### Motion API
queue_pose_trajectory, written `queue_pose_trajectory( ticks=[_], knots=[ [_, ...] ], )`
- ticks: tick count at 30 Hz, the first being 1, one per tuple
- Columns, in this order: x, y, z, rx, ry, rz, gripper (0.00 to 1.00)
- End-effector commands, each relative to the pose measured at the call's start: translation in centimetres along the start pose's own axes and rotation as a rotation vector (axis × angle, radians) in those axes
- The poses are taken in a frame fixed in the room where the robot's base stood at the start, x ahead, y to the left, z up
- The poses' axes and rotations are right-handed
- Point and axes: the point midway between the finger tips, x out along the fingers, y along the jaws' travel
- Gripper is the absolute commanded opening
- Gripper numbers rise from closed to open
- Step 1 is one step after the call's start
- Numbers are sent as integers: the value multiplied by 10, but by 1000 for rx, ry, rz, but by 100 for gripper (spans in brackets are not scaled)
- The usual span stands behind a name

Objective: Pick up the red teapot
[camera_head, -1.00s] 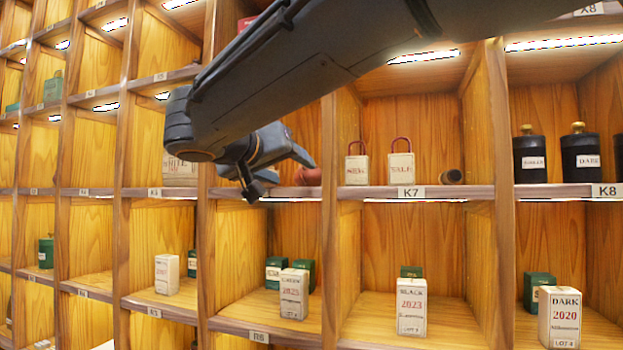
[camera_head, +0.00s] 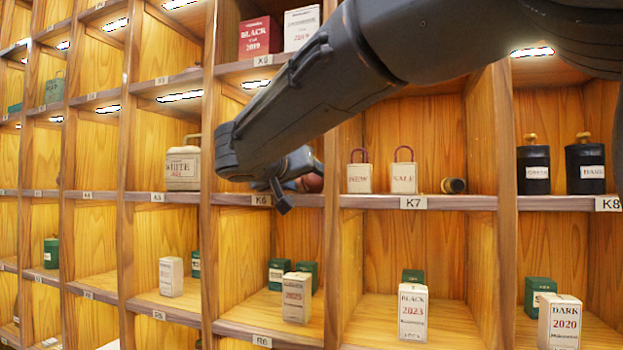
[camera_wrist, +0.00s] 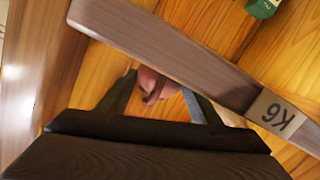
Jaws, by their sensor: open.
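The red teapot (camera_head: 309,183) is a rounded reddish-brown shape in the K6 compartment, mostly hidden behind my gripper in the head view. In the wrist view, the teapot (camera_wrist: 149,80) shows small, between my two fingers and close to the shelf edge; its full outline is hidden. My gripper (camera_head: 298,187) is open and at the front of the K6 compartment, just in front of the teapot. In the wrist view, my gripper (camera_wrist: 160,86) has one finger on each side of the teapot. I cannot tell whether either finger touches it.
The K6 shelf edge (camera_wrist: 160,45) runs across the wrist view, close to my fingers. Wooden dividers (camera_head: 330,160) bound the compartment. Boxed cakes (camera_head: 297,297) stand below.

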Motion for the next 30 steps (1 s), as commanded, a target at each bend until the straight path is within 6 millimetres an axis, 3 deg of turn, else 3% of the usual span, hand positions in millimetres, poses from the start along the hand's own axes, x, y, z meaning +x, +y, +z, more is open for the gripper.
queue_pose_trajectory(
  ticks=[4, 9, 24, 30],
  knots=[
    [0, 0, 0, 0, 0, -1, 56],
    [0, -1, 0, 0, 0, -1, 28],
    [-6, 2, -6, 3, 1, -1, 27],
    [-10, 13, -36, 5, 2, 1, 27]
  ],
)
